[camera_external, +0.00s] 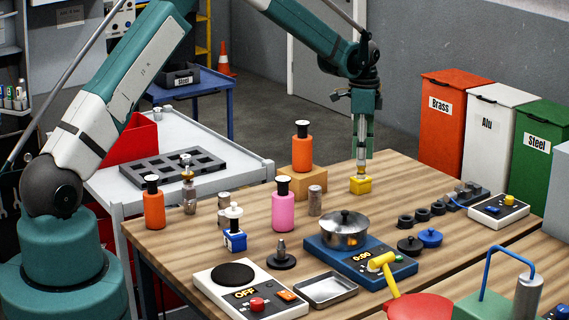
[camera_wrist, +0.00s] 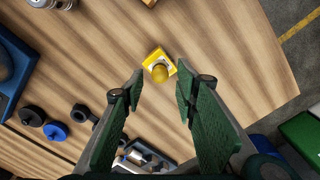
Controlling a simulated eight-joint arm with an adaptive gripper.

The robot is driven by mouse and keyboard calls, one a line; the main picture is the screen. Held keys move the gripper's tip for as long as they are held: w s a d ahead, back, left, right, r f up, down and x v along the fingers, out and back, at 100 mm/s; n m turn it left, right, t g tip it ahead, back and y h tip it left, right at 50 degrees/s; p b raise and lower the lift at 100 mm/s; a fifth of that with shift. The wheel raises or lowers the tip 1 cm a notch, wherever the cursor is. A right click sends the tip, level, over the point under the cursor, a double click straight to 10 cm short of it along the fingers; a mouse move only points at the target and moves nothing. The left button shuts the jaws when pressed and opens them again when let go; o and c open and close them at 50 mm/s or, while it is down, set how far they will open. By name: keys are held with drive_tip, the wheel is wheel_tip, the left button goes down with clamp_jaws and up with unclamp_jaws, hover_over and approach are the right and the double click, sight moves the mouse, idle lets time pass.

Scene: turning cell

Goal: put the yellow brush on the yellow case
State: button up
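The yellow case (camera_external: 361,186) is a small yellow box near the far edge of the wooden table. It also shows in the wrist view (camera_wrist: 150,58), with a pale patch on its top. A round yellow thing (camera_wrist: 160,73), which looks like the yellow brush seen from above, appears on the case, though I cannot tell how it is seated. My gripper (camera_external: 362,161) points straight down just above the case. In the wrist view my gripper (camera_wrist: 160,84) has its two green fingers wide apart, with the round yellow thing ahead between them and no visible contact.
An orange bottle (camera_external: 302,145) on a wooden block stands left of the case. Bare wood surrounds the case.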

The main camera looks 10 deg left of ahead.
wheel_tip(320, 180, up, 8)
drive_tip(key=shift+r, duration=0.2)
idle(0.8)
drive_tip(key=s+a+r+n+t, duration=0.1)
drive_tip(key=s+a+r+n, duration=0.2)
drive_tip(key=s+a+r, duration=0.55)
drive_tip(key=s+a+r+n+t+h, duration=0.1)
drive_tip(key=a+r+n, duration=0.35)
drive_tip(key=a, duration=0.85)
drive_tip(key=s+a+r+n+t, duration=0.1)
drive_tip(key=s+a+r, duration=0.3)
drive_tip(key=a+r, duration=0.6)
drive_tip(key=s+a+n+t, duration=0.2)
drive_tip(key=s+a+n, duration=0.2)
drive_tip(key=s+a, duration=1)
drive_tip(key=s+a+f+n+t, duration=0.1)
drive_tip(key=s+a+f+n, duration=0.1)
drive_tip(key=s+a, duration=0.2)
drive_tip(key=s+a+f+n+t+y, duration=0.1)
drive_tip(key=s+a+f+n, duration=0.2)
drive_tip(key=s, duration=0.8)
drive_tip(key=shift+s+a+f, duration=0.15)
drive_tip(key=shift+a+f, duration=0.2)
drive_tip(key=shift+a, duration=0.8)
